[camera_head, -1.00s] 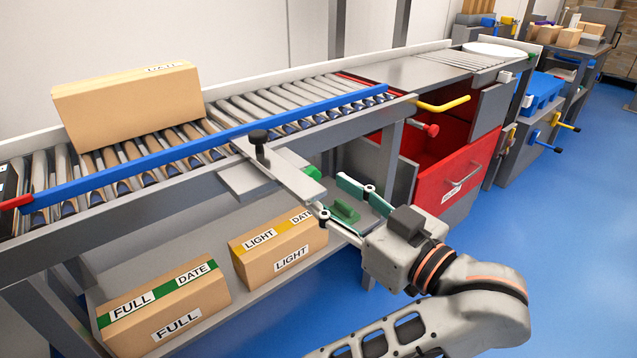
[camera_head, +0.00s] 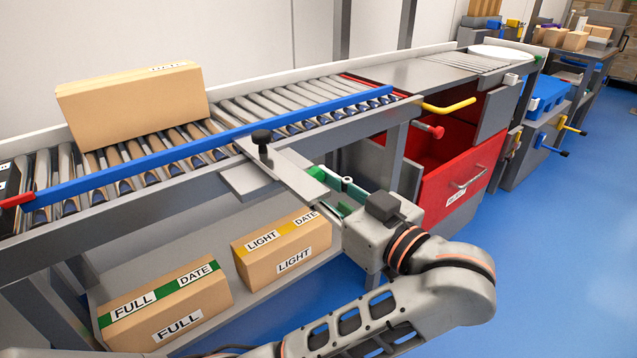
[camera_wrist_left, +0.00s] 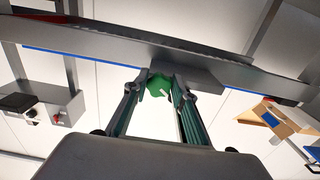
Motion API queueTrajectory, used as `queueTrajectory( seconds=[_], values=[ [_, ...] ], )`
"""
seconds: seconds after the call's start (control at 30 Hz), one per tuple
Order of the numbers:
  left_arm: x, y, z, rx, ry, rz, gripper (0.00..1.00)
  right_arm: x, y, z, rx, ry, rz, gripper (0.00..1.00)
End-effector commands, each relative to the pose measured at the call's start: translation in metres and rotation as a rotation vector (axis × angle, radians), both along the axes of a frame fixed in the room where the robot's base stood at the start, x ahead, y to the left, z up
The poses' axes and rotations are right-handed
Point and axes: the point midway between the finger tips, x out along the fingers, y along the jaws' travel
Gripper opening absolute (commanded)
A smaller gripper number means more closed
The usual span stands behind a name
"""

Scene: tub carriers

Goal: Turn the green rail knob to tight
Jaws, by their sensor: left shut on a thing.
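The green rail knob (camera_head: 318,173) shows in the head view at the right end of the grey bracket plate, partly hidden by the plate and my fingers. In the left wrist view the round green knob (camera_wrist_left: 160,83) sits between the fingertips, with a small white mark on its face. My left gripper (camera_head: 328,186) reaches it from the lower right and is shut on it; in the wrist view the gripper (camera_wrist_left: 158,92) has one green-padded finger on each side. The blue guide rail (camera_head: 215,140) runs along the conveyor. My right gripper is not in view.
A black knob (camera_head: 261,137) stands on top of the bracket. A carton (camera_head: 130,105) rests on the rollers. FULL (camera_head: 165,308) and LIGHT (camera_head: 282,250) boxes sit on the lower shelf. A yellow handle (camera_head: 446,106) and red drawer (camera_head: 462,185) are to the right. Blue floor is open in front.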

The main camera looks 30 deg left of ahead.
Motion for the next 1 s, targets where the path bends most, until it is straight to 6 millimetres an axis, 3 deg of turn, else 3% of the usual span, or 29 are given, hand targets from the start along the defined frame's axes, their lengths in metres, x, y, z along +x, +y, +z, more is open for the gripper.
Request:
queueTrajectory(
  seconds=[0.5,0.87,0.9,0.97,1.0],
  values=[
    [-0.0023,0.0004,0.0000,0.155,0.429,0.000,0.04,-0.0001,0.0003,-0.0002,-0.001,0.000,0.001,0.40],
    [-0.0023,0.0006,-0.0002,0.167,0.464,0.000,0.04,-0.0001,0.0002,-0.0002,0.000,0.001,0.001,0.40],
    [-0.0024,0.0005,-0.0002,0.167,0.464,-0.001,0.28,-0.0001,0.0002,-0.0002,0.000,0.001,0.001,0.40],
    [-0.0024,0.0005,-0.0002,0.167,0.464,0.000,0.43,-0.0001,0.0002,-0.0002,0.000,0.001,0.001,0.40],
    [-0.0024,0.0005,-0.0001,0.167,0.464,0.000,0.43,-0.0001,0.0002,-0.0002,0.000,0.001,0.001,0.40]
  ],
)
